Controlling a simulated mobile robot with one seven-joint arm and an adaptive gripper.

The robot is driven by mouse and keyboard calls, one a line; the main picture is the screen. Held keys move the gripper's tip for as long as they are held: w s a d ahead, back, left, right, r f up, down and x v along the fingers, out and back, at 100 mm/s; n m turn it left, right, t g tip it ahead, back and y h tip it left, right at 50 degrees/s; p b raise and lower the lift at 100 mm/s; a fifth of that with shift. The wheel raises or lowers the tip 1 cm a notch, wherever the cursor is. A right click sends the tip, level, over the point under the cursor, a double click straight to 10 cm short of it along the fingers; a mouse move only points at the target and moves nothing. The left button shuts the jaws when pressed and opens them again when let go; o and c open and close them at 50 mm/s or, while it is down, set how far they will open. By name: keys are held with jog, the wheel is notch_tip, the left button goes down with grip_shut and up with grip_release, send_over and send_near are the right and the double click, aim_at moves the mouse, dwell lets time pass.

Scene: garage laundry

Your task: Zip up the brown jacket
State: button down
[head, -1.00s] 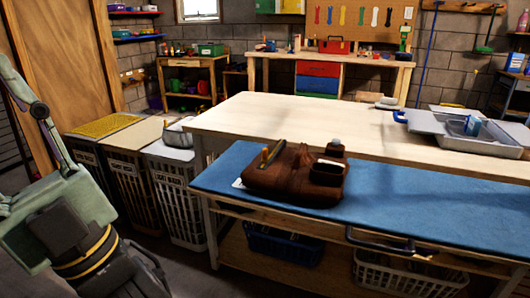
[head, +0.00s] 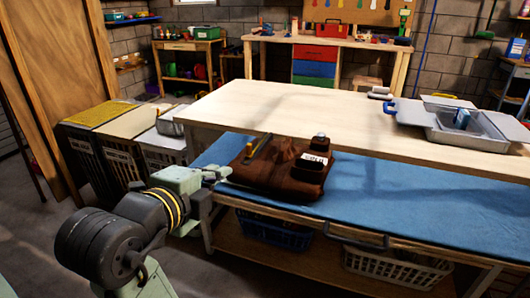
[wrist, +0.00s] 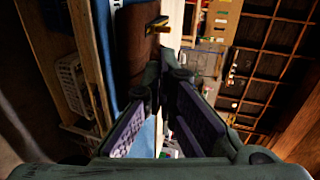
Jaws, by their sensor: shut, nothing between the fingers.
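The brown jacket (head: 282,178) lies folded on the blue mat (head: 385,190) at the front of the worktable. A long thin yellowish piece (head: 257,148) stands out at its upper left. A dark piece with a white label (head: 315,158) is at its right. In the wrist view the jacket (wrist: 133,45) is a brown strip at the top, with the yellowish piece (wrist: 158,23) at its edge. My gripper (head: 224,172) is shut and empty, just left of the jacket in the head view. Its fingers (wrist: 168,82) show in the wrist view. I cannot tell whether they touch the jacket.
Laundry hampers (head: 120,160) stand left of the table. Baskets (head: 395,267) are on the shelf below. A workbench with red and blue drawers (head: 316,68) stands behind. The blue mat right of the jacket is clear.

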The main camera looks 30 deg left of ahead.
jog(key=p, duration=0.3)
send_near(269, 141)
jog(key=shift+m, duration=0.3)
jog(key=v, duration=0.4)
jog(key=shift+s+a+f, duration=0.15)
jog(key=shift+s+f, duration=0.15)
jog(key=w+a, duration=0.1)
jog(key=w, duration=0.3)
jog(key=w+a+b, duration=0.1)
jog(key=w, duration=0.4)
jog(key=w+a, duration=0.1)
jog(key=w, duration=0.4)
jog(key=shift+a+b, duration=0.15)
jog(key=shift+b, duration=0.25)
jog(key=shift+s, duration=0.1)
